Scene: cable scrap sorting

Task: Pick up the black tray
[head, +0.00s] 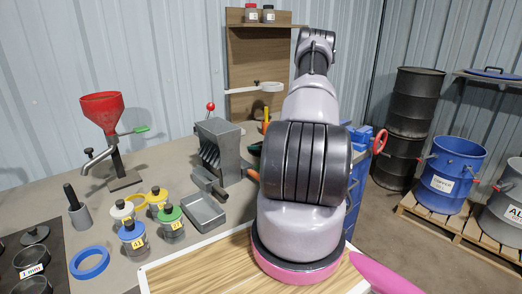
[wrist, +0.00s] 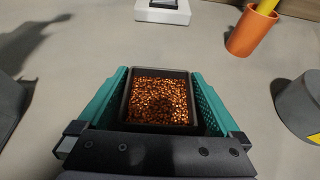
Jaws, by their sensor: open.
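In the wrist view a small black tray (wrist: 160,70) filled with copper-coloured granules sits on the grey bench top. My gripper (wrist: 160,75) is open, with its two teal fingers on the left and right sides of the tray. The fingers lie close along the tray's side walls; I cannot tell whether they touch them. In the head view my arm hides the tray and the gripper.
Beyond the tray are a white device (wrist: 150,16) and an orange cup (wrist: 245,38) with a yellow handle. A grey object (wrist: 298,108) stands at right. The head view shows a red funnel (head: 102,108), several lidded jars, a grey tray (head: 204,222) and a grey slotted machine (head: 220,150).

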